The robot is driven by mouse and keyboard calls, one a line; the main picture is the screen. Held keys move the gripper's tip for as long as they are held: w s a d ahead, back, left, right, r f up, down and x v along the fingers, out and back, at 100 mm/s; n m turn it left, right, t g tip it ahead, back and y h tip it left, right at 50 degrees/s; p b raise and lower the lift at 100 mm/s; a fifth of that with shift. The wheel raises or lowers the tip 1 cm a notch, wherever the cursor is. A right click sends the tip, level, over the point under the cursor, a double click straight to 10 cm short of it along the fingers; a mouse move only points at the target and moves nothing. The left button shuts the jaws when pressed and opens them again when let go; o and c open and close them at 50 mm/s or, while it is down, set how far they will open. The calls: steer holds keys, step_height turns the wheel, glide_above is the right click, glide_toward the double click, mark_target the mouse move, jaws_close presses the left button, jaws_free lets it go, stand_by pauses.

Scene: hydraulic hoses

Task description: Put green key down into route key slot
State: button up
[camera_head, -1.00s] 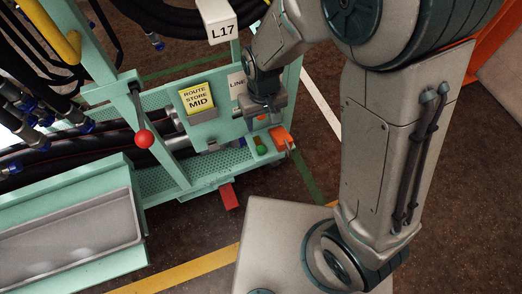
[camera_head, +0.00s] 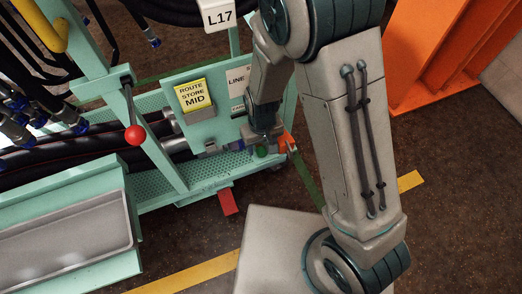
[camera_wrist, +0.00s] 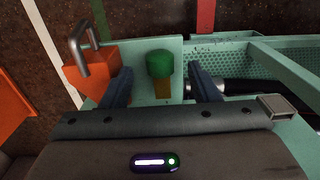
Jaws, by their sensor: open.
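The green key (camera_wrist: 160,63) shows its rounded green head in the wrist view, against a small teal plate. A brass-coloured piece (camera_wrist: 162,89) shows just below the head; I cannot tell whether it is the key's shank or part of a slot. My gripper (camera_wrist: 162,87) is open, with one dark finger on each side of the brass piece and gaps on both sides. In the head view the green key (camera_head: 262,151) sits low on the teal rack, right under my gripper (camera_head: 264,140). The route key slot cannot be made out clearly.
An orange block with a metal shackle (camera_wrist: 92,65) stands close beside the left finger. A yellow "ROUTE STORE MID" sign (camera_head: 193,95) is on the rack panel left of my gripper. A red-knobbed lever (camera_head: 134,135) and dark hoses (camera_head: 70,145) lie further left.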

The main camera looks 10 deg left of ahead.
mark_target(261, 151)
step_height(261, 151, down, 3)
steer(key=shift+r, duration=0.15)
steer(key=c, duration=1)
steer(key=shift+c, duration=0.2)
steer(key=shift+r, duration=0.2)
